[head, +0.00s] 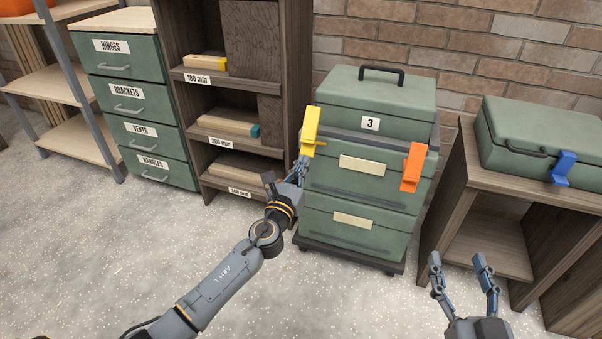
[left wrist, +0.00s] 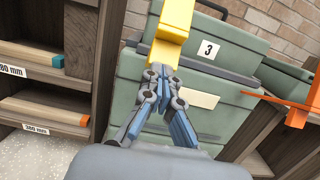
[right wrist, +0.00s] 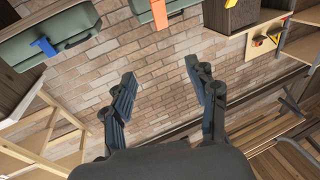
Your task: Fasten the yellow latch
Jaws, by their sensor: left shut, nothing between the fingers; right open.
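The yellow latch (head: 309,131) is on the left front edge of the green toolbox stack (head: 352,208), whose lid carries a "3" label and a black handle. In the left wrist view the yellow latch (left wrist: 174,22) is at the top, just beyond my fingertips. My left gripper (head: 303,163) is shut and empty, right at the latch's lower end; I cannot tell if it touches. It also shows in the left wrist view (left wrist: 161,72). An orange latch (head: 413,167) hangs on the stack's right front edge. My right gripper (head: 459,262) is open and empty, low at the right.
A wooden shelf (head: 219,135) with boards stands close left of the stack, beside a green drawer unit (head: 142,113). At right, a wooden bench (head: 512,186) bears a green case (head: 540,137) with a blue latch (head: 562,168). The speckled floor in front is clear.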

